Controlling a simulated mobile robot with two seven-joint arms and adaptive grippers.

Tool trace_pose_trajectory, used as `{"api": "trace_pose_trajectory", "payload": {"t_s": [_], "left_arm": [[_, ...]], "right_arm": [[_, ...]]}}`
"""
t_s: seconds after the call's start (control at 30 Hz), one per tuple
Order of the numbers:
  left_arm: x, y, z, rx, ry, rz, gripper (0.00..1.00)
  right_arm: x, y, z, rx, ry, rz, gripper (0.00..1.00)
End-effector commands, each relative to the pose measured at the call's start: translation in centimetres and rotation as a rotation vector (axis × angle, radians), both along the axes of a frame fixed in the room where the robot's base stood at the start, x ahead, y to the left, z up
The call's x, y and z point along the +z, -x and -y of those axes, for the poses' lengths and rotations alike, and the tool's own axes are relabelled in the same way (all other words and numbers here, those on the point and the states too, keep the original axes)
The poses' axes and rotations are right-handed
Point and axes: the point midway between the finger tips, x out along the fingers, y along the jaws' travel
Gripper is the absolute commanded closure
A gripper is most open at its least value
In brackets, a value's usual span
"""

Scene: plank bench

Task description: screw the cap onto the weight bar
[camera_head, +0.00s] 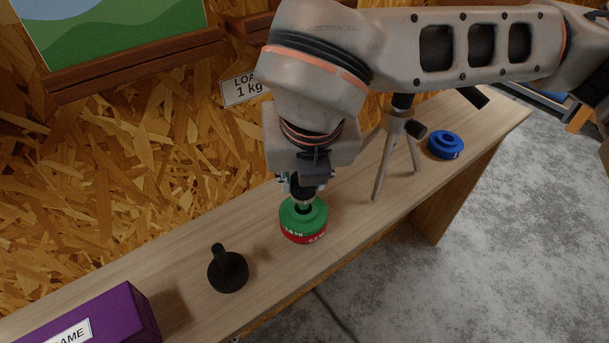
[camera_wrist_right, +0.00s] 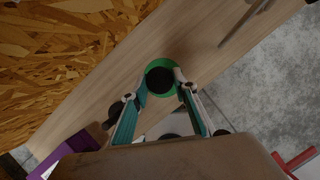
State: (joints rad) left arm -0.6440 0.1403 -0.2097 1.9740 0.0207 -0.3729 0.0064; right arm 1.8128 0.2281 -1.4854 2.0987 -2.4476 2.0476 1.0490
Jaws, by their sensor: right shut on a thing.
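A green weight disc (camera_head: 312,219) lies on top of a red weight disc (camera_head: 303,238) on the bench. My right gripper (camera_head: 303,198) points down over the middle of this stack. In the right wrist view its two fingers (camera_wrist_right: 161,86) are closed around a round black part, which looks like the cap (camera_wrist_right: 160,79), inside the green ring (camera_wrist_right: 148,69). The weight bar under it is hidden by the cap and discs, so I cannot tell whether they touch or how the threads sit. My left gripper is not in view.
A black round piece with an upright peg (camera_head: 228,271) stands left of the stack. A purple box (camera_head: 105,318) is at the near left. A grey tripod stand (camera_head: 387,160) and a blue disc (camera_head: 446,143) are to the right. A chipboard wall (camera_head: 130,150) runs behind the bench.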

Motion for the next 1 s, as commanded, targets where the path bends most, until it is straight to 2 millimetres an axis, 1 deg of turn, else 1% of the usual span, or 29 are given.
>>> {"api": "trace_pose_trajectory", "payload": {"t_s": [0.2,0.27,0.4,0.5,0.77,1.0], "left_arm": [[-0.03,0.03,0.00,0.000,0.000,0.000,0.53],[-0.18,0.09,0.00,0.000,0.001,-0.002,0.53],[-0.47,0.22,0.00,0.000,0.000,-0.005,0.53],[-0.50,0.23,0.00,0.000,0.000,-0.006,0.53],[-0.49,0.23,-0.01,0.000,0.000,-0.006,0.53],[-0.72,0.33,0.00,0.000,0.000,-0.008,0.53]], "right_arm": [[-0.06,0.05,0.00,-0.007,0.002,-0.002,0.93],[-0.09,0.04,-0.08,-0.048,0.002,-0.001,0.93],[-0.12,0.03,-0.21,-0.192,0.003,-0.001,0.93],[-0.13,0.04,-0.18,-0.245,0.003,-0.002,0.93],[-0.13,0.07,-0.17,-0.255,0.002,-0.003,0.93],[-0.19,0.02,-0.37,-0.473,0.003,-0.002,0.93]]}}
